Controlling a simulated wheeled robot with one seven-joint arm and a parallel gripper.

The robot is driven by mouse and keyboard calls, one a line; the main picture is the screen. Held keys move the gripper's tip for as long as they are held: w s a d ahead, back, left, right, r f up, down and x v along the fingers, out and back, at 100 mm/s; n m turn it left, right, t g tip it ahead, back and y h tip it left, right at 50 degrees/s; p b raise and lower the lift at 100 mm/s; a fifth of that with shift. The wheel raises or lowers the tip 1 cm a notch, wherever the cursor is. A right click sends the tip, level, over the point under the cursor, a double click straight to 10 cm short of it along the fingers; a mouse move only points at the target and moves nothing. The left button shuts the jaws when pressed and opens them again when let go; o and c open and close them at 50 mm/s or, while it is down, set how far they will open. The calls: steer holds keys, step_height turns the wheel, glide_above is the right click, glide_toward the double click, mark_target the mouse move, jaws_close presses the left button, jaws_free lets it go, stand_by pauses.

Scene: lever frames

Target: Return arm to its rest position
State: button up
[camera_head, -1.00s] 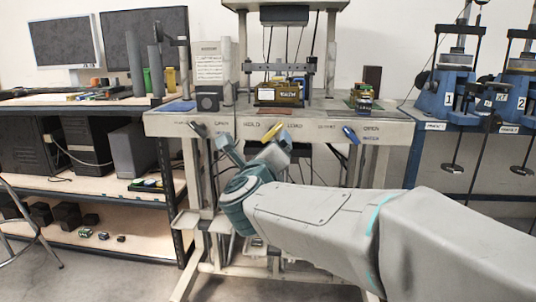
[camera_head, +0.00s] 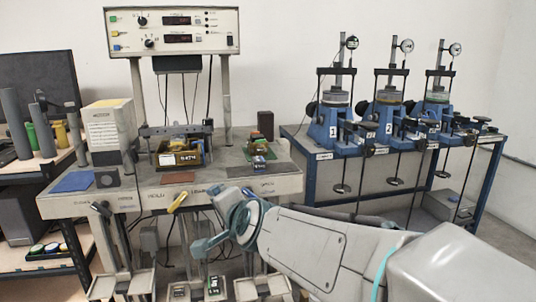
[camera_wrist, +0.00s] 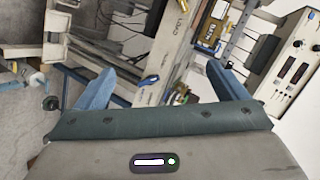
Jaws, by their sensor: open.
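My arm enters the head view from the lower right, with my gripper (camera_head: 207,219) in front of the bench's front edge. In the wrist view my gripper (camera_wrist: 160,82) shows two blue fingers spread apart, with nothing held between them. A blue lever handle (camera_wrist: 148,80) on the bench front appears between the fingers in the picture, apart from them. A yellow lever handle (camera_head: 177,200) stands on the bench front, left of my gripper in the head view. A black lever handle (camera_head: 100,208) is farther left.
The grey bench (camera_head: 125,200) carries a control panel (camera_head: 172,30), a small crate (camera_head: 180,157) and a blue mat (camera_head: 73,181). Blue presses (camera_head: 330,127) stand on a table at the right.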

steer(key=s+d+r+n+g+h+p, duration=0.2)
steer(key=s+d+p, duration=0.6)
steer(key=d, duration=0.4)
steer(key=s+d+r+n+g+h+p, duration=0.2)
steer(key=s+d+n+g+h+p, duration=0.2)
steer(key=s+d+p, duration=0.5)
steer(key=s+d+n+g, duration=0.2)
steer(key=shift+s+d+g, duration=0.15)
steer(key=shift+d+g, duration=0.2)
steer(key=shift+g, duration=0.05)
